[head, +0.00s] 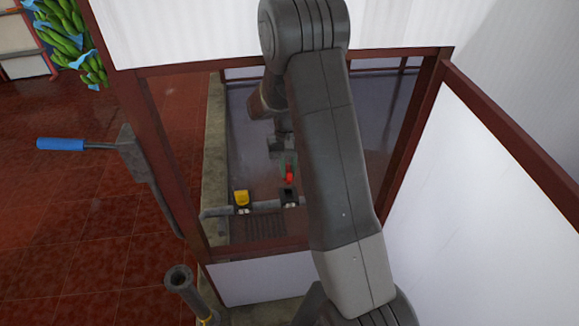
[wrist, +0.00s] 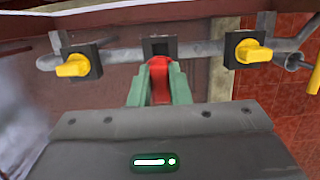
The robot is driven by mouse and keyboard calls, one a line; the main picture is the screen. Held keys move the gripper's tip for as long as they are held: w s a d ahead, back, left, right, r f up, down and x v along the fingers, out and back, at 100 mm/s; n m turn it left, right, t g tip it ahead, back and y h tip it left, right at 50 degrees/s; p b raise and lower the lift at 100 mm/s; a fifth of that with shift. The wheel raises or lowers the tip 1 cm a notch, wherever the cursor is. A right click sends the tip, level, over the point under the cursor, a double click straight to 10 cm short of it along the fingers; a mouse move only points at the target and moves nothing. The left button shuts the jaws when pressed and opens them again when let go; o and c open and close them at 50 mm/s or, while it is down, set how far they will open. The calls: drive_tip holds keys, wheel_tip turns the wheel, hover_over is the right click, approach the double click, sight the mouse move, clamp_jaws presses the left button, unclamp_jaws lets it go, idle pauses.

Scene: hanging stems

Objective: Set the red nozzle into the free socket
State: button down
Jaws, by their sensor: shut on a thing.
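The red nozzle (wrist: 160,82) is between the green fingers of my gripper (wrist: 159,68) in the wrist view. My gripper is shut on it. The free socket (wrist: 160,46) is a dark square block on the grey pipe, just above the nozzle in that picture. Whether the nozzle touches it cannot be told there. In the head view the red nozzle (head: 289,177) shows a little above the dark socket (head: 289,197) in the picture, with a small gap between. The gripper (head: 289,164) is partly hidden by my arm.
Yellow nozzles sit in the sockets left (wrist: 75,66) and right (wrist: 252,50) of the free one. The grey pipe (wrist: 205,48) runs along them. A red frame (head: 160,170) with white panels surrounds the opening. A blue-handled tool (head: 62,144) is at the left.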

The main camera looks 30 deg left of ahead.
sight(289, 181)
drive_tip(key=shift+f+b, duration=1.6)
drive_tip(key=shift+f, duration=1.15)
drive_tip(key=shift+s+d, duration=0.1)
drive_tip(key=shift+d, duration=0.05)
drive_tip(key=shift+f+b, duration=1)
drive_tip(key=shift+f, duration=0.3)
idle(0.6)
idle(0.4)
